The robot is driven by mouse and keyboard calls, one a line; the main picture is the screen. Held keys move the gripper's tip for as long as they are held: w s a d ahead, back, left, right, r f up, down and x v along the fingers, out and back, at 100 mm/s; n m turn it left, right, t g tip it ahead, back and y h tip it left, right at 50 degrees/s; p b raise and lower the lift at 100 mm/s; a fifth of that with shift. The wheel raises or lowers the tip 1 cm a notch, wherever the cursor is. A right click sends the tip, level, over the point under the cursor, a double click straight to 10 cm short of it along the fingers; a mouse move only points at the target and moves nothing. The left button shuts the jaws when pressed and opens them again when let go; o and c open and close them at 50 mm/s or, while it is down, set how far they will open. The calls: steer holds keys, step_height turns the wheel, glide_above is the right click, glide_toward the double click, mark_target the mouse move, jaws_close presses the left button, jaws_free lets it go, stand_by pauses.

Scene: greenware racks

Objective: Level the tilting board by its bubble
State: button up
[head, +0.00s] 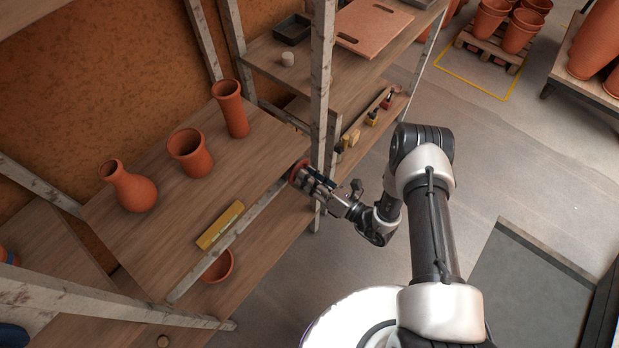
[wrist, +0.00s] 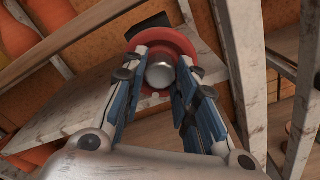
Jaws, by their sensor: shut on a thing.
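The board (head: 165,225) is a wooden shelf in the rack, standing at a slant in the head view. A yellow spirit level (head: 220,225) lies near its front edge; its bubble is too small to read. A red round handwheel (head: 297,171) with a metal hub is at the board's right front corner. It also shows in the wrist view (wrist: 188,45), its hub (wrist: 160,75) between my fingers. My gripper (head: 304,178) is shut on the handwheel, and the fingers (wrist: 163,84) partly hide it.
A round-bellied vase (head: 135,190), a flared pot (head: 190,153) and a tall cylinder vase (head: 231,108) stand on the board. A terracotta bowl (head: 218,266) sits on the shelf below. A whitish rack post (head: 321,90) rises close to my gripper. Open floor lies to the right.

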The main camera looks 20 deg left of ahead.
steer(key=c, duration=0.3)
steer(key=shift+n+b, duration=0.65)
steer(key=shift+n, duration=3.05)
steer(key=o, duration=1)
